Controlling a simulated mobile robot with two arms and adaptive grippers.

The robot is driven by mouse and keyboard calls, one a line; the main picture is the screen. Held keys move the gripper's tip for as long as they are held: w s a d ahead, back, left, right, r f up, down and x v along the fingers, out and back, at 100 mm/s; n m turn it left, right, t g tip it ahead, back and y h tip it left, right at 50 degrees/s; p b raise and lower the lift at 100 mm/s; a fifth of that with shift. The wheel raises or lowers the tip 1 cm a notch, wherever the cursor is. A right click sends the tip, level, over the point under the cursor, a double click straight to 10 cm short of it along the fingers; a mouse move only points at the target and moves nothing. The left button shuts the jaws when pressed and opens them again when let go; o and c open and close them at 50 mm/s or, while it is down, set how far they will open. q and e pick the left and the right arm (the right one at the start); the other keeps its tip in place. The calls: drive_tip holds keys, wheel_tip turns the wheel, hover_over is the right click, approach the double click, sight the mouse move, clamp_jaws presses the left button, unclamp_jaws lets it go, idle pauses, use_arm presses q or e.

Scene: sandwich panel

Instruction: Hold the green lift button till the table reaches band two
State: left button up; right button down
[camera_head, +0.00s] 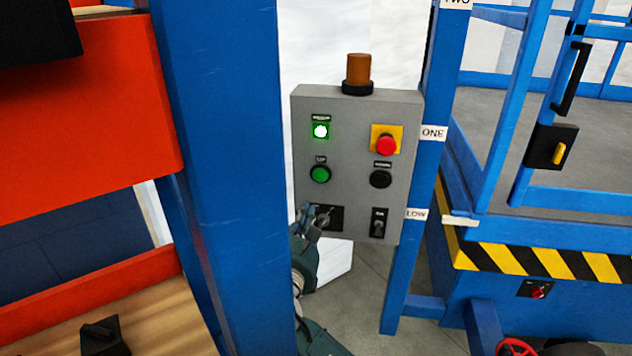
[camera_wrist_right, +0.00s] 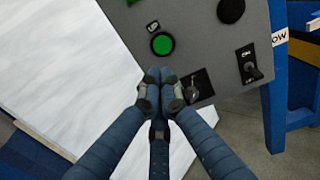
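The green UP button (camera_head: 320,174) is on the left side of a grey control box (camera_head: 350,210). It also shows in the right wrist view (camera_wrist_right: 162,44). My right gripper (camera_head: 310,215) is below it, near the box's lower left. In the right wrist view its fingers (camera_wrist_right: 160,76) are together, with nothing seen between them, and their tips appear just below the button; contact cannot be told. The lift table (camera_head: 560,232) has a white pointer (camera_head: 460,221) level with the LOW label (camera_head: 416,214). Labels ONE (camera_head: 433,132) and TWO (camera_head: 457,3) are higher. My left gripper is not seen.
The box also has a lit green lamp (camera_head: 320,131), a red stop button (camera_head: 387,145), a black button (camera_head: 380,179), a key switch (camera_wrist_right: 196,88) and a toggle (camera_head: 379,222). A blue post (camera_head: 225,170) stands close on the left.

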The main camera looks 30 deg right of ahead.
sight(318, 175)
drive_tip(key=p+x, duration=0.3)
drive_tip(key=x, duration=1.1)
drive_tip(key=shift+f, duration=0.1)
